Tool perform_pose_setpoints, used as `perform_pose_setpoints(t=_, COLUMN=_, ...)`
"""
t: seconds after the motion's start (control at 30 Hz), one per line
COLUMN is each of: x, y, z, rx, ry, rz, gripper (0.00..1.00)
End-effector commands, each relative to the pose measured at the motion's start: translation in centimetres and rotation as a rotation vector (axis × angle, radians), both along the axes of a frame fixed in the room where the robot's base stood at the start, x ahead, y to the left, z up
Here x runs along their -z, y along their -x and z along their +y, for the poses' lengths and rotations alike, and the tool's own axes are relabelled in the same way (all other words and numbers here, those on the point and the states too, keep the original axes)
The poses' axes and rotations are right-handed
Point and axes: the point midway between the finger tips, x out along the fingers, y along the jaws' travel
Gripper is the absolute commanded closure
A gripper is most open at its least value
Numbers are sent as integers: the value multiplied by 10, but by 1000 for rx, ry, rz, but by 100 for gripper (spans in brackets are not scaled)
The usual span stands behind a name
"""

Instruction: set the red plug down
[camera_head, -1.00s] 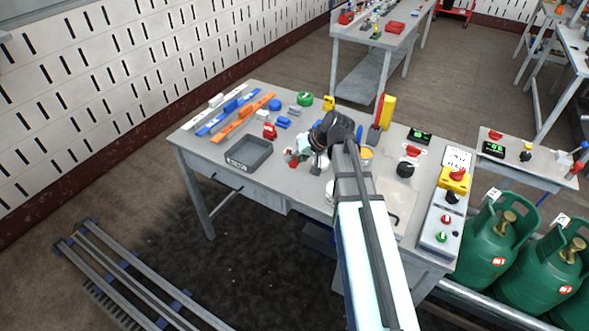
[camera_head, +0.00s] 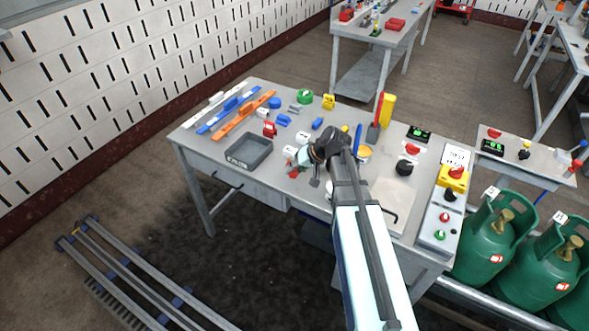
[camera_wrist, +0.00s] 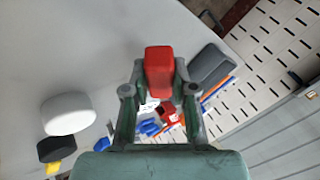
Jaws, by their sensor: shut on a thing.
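The red plug (camera_wrist: 159,72) is held upright between the fingertips of my gripper (camera_wrist: 158,90) in the wrist view, with the grey tabletop behind it. In the head view the plug (camera_head: 293,174) shows as a small red shape at my gripper (camera_head: 297,164), over the front middle of the workbench (camera_head: 225,115), right of the grey tray (camera_head: 266,147). My gripper is shut on the plug. Whether the plug's underside touches the table cannot be told.
A second red item (camera_head: 269,130) and blue blocks (camera_head: 283,120) sit behind the tray. Blue and orange rails (camera_head: 243,117) lie at the left. Bare tabletop lies around the plug.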

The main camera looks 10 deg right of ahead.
Motion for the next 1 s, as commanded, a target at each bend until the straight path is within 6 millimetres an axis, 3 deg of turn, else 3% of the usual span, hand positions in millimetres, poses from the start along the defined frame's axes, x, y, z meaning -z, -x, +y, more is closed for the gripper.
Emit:
perform_pose_setpoints(t=0.5, x=12, y=0, z=0, rx=0, ry=0, rz=0, gripper=100)
perform_pose_setpoints(t=0.53, x=12, y=0, z=0, rx=0, ry=0, rz=0, gripper=71)
perform_pose_setpoints(t=0.6, x=12, y=0, z=0, rx=0, ry=0, rz=0, gripper=49)
perform_pose_setpoints(t=1.0, x=7, y=0, z=0, rx=0, ry=0, rz=0, gripper=49)
